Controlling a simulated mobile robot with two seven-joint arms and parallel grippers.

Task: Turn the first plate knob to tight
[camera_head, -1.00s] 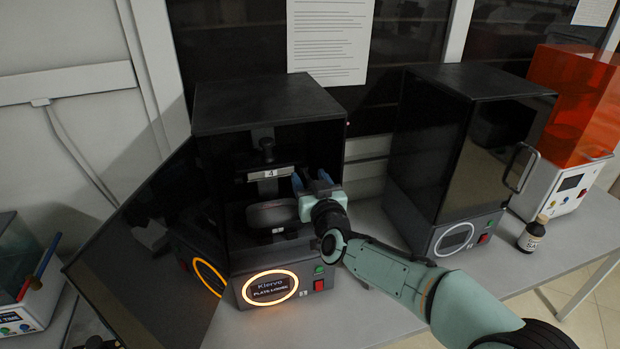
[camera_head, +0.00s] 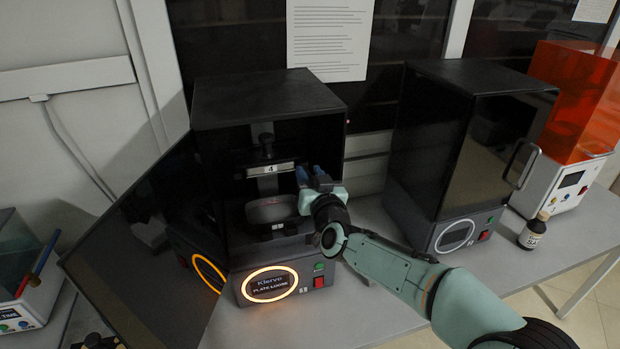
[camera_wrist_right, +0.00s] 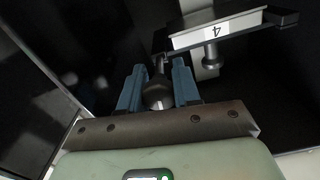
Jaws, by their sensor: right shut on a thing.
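The left black printer (camera_head: 270,100) stands with its door (camera_head: 135,250) swung open to the left. Inside, a plate holder with a white label "4" (camera_head: 271,169) has a black knob (camera_head: 266,145) above it. The ringed display (camera_head: 270,284) glows orange and seems to read "PLATE LOOSE". My right gripper (camera_head: 309,172) reaches in at the right of the label. In the right wrist view, its blue fingers (camera_wrist_right: 158,72) are shut on a dark rounded knob (camera_wrist_right: 158,95) with a metal shaft. My left gripper is not in view.
A second black printer (camera_head: 440,150), door closed, stands to the right on the grey bench (camera_head: 575,245). Another machine (camera_head: 25,290) is at the far left.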

